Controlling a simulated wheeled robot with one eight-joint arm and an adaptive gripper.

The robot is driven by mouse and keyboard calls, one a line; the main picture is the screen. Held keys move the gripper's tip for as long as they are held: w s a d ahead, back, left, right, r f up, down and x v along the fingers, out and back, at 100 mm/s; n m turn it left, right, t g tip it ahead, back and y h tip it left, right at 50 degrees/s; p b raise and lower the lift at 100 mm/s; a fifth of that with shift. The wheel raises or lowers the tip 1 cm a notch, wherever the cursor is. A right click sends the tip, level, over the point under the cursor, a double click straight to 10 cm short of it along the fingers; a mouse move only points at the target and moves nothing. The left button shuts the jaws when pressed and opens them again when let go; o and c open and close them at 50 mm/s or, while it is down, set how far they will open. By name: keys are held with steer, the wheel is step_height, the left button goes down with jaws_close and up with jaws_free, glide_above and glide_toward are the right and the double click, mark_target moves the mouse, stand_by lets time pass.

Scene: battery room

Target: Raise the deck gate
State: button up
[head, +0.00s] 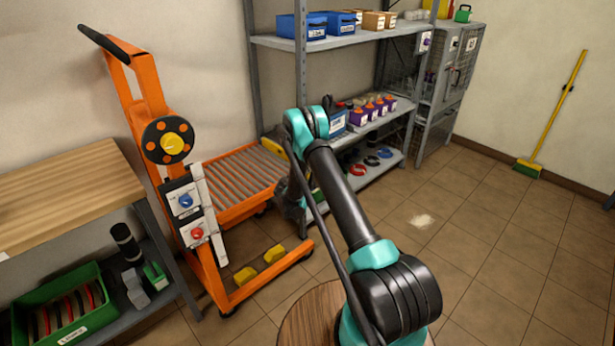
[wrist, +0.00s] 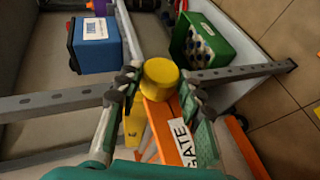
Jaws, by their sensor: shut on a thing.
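In the wrist view my gripper (wrist: 158,88) has its two fingers on either side of a round yellow knob (wrist: 160,74), shut on it. The knob sits at the end of an orange bar, the gate (wrist: 163,122), which carries a white label reading GATE. In the head view the orange cart (head: 146,95) stands left of my arm, with its grey roller deck (head: 232,175) in an orange frame. A yellow piece (head: 272,148) shows at the deck's far right edge. My arm hides the gripper and most of the gate in the head view.
A grey shelf rack (head: 350,38) with several bins stands close behind my arm. A blue box (wrist: 95,45) and a green crate (wrist: 200,48) lie near the fingers. A wooden bench (head: 70,195) is at left. Tiled floor at right is free, with a broom (head: 560,110) by the wall.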

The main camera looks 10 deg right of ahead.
steer(key=shift+f+n+t+h, duration=0.2)
steer(key=shift+n+t+h, duration=0.2)
steer(key=shift+t+h, duration=0.45)
steer(key=shift+t, duration=0.25)
steer(key=o, duration=1.2)
steer(key=shift+c, duration=0.2)
steer(key=shift+o, duration=0.4)
steer(key=r, duration=0.9)
steer(key=shift+d, duration=0.25)
steer(key=shift+a+r, duration=0.1)
steer(key=shift+r, duration=0.35)
steer(key=shift+c, duration=0.4)
steer(key=shift+r, duration=0.1)
